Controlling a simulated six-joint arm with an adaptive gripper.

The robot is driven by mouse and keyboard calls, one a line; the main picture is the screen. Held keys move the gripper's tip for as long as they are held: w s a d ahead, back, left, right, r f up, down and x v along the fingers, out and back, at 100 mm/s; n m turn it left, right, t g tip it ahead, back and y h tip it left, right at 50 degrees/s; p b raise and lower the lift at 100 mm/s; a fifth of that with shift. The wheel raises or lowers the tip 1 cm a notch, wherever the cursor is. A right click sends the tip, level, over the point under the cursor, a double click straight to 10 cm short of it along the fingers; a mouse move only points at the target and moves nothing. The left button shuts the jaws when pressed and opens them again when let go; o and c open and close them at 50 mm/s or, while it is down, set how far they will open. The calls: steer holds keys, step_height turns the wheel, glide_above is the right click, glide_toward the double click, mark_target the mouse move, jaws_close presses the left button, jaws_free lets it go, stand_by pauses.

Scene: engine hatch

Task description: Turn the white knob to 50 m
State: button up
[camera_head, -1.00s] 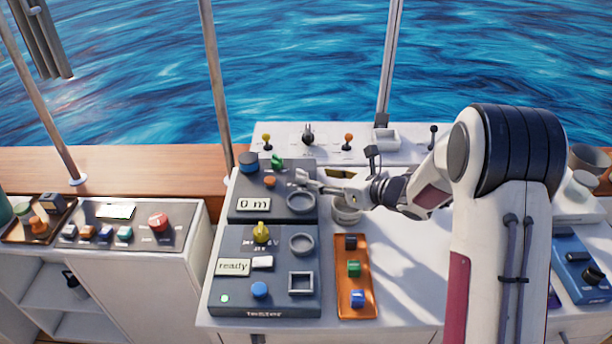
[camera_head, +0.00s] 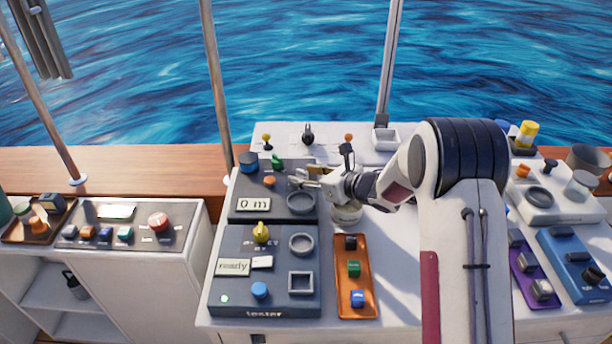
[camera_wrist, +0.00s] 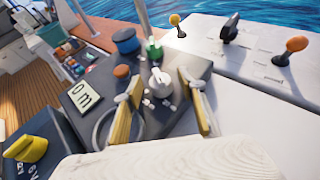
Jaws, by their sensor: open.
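The white knob (camera_wrist: 161,82) stands on the dark grey panel (camera_wrist: 185,70) in the wrist view, with small white marks around it. It shows between and a little beyond the fingers of my gripper (camera_wrist: 163,108), which is open, its yellow-padded fingertips on either side. I cannot tell whether they touch it. In the head view my gripper (camera_head: 300,178) reaches over the upper dark panel from the right, and the knob is hard to make out there. The display (camera_head: 254,204) reads "0 m"; it also shows in the wrist view (camera_wrist: 84,95).
A blue knob (camera_wrist: 126,40), an orange button (camera_wrist: 121,71) and a green knob (camera_wrist: 153,49) stand close around the white knob. A grey ring (camera_head: 301,202) lies below my gripper. The lower tester panel has a yellow knob (camera_head: 261,232) and a "ready" display (camera_head: 233,267).

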steer(key=c, duration=1.1)
steer(key=shift+a+r+m+t+h, duration=0.2)
steer(key=shift+m+t+h, duration=0.45)
steer(key=shift+m+h, duration=0.25)
steer(key=shift+a+r+m+t+h, duration=0.15)
steer(key=shift+a+m+t+h, duration=0.05)
steer(key=shift+m+t+h, duration=0.55)
steer(key=shift+m+h, duration=0.65)
steer(key=o, duration=1.1)
steer(key=shift+s+f, duration=0.1)
steer(key=shift+d+f, duration=0.1)
